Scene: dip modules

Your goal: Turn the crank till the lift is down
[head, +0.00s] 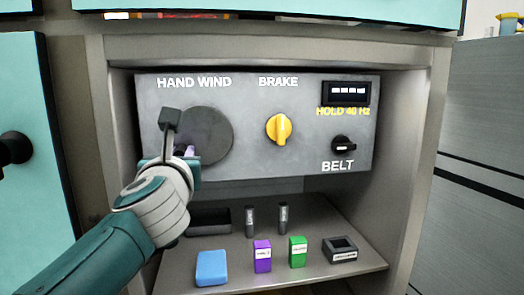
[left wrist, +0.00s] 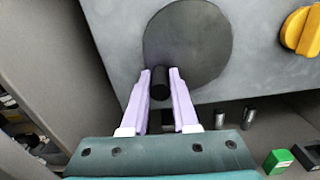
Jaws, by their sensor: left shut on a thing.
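The hand-wind crank is a dark round disc (head: 207,137) on the grey panel, under the words HAND WIND. In the left wrist view the crank disc (left wrist: 205,55) fills the upper middle, and its short black handle (left wrist: 159,84) stands out near the lower left edge. My left gripper (head: 184,152) covers the lower left of the disc in the head view. Its two lavender fingers (left wrist: 160,80) sit on either side of the handle and are shut on it. I cannot make out the lift. My right gripper is not in view.
Right of the crank are a yellow BRAKE knob (head: 279,129), a display (head: 347,92) and a black BELT knob (head: 344,145). Below, the shelf holds a blue block (head: 212,267), a purple box (head: 262,256), a green box (head: 298,251) and a dark tray (head: 340,249). Cabinet walls enclose both sides.

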